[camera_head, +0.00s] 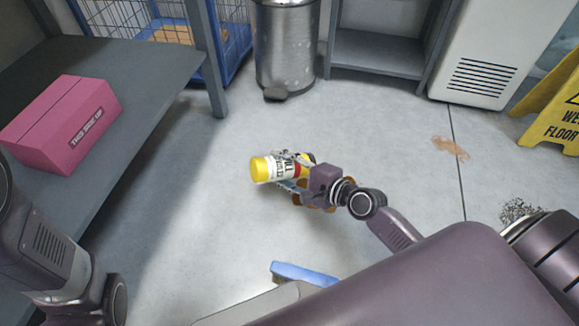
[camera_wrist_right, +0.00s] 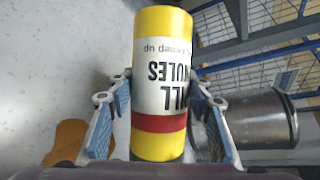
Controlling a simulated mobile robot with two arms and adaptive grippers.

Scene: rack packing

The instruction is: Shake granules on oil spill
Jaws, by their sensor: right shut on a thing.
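My right gripper (camera_head: 290,172) is shut on a yellow granules container (camera_wrist_right: 163,100) with a white label and red band. In the head view the container (camera_head: 262,169) lies nearly sideways above the floor, its yellow end to the left. In the right wrist view its printing is upside down and both blue-padded fingers flank it. An orange-brown patch, apparently the oil spill (camera_wrist_right: 66,146), shows on the floor beside the left finger. In the head view, amber bits show around the gripper, mostly hidden by it. My left arm shows at the left edge; its gripper is out of sight.
A pink box (camera_head: 42,146) sits on a grey table (camera_head: 150,62). A metal bin (camera_head: 286,48) and grey shelf (camera_head: 378,54) stand behind. A brownish smear (camera_head: 450,147) and dark speckled patch (camera_head: 520,210) mark the floor near a yellow sign (camera_head: 553,118). A blue object (camera_head: 303,273) lies in front.

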